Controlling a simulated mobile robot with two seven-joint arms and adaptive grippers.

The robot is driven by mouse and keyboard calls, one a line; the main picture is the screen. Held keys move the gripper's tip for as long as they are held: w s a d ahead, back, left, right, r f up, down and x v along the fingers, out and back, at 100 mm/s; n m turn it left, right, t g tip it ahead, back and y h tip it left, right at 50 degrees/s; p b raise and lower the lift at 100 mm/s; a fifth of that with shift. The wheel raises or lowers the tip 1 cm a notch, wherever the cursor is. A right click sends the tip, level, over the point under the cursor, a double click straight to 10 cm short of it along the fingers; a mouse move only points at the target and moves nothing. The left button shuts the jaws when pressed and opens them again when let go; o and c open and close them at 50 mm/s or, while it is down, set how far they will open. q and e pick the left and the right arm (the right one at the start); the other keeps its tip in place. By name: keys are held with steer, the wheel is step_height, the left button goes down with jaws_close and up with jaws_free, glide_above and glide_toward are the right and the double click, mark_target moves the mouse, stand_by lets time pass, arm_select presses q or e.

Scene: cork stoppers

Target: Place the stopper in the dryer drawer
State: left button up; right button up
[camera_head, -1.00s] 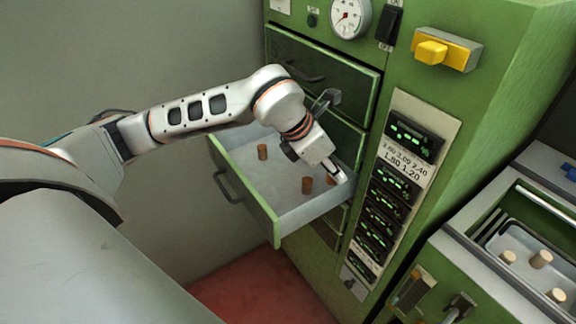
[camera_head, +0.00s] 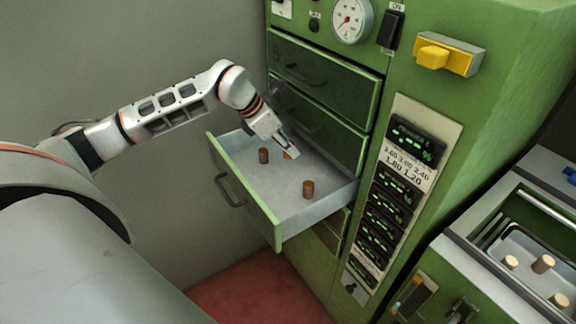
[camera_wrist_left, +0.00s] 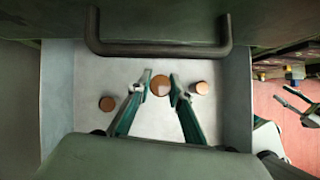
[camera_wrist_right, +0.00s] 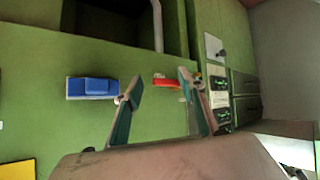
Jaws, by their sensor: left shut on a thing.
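The open drawer (camera_head: 245,200) of the green dryer has a pale floor and a dark handle. Two brown cork stoppers stand in it, one near the left wall (camera_head: 263,156) and one towards the front right (camera_head: 307,189). My left gripper (camera_head: 291,151) reaches into the drawer's back part. It is shut on another stopper (camera_wrist_left: 160,85), whose round top shows between the fingertips in the left wrist view; whether it touches the floor I cannot tell. The other two stand clear on either side there. My right gripper (camera_wrist_right: 160,88) is open and empty, facing a green panel.
Closed drawers (camera_head: 322,75) sit above the open one. A metal tray (camera_head: 520,262) at the right holds several paler stoppers. In the right wrist view, a blue switch (camera_wrist_right: 92,88) and a red one (camera_wrist_right: 166,81) are on the panel.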

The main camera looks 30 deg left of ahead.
mark_target(289, 157)
arm_select(q)
step_height(289, 157, down, 3)
steer(key=shift+f, duration=0.55)
step_height(289, 157, down, 3)
steer(key=shift+w+a+f, duration=0.1)
steer(key=shift+a+f, duration=0.05)
steer(key=shift+a, duration=0.05)
arm_select(e)
steer(key=shift+w+d, duration=0.15)
steer(key=shift+w, duration=0.15)
arm_select(q)
steer(key=o, duration=0.7)
arm_select(e)
steer(key=shift+s, duration=0.1)
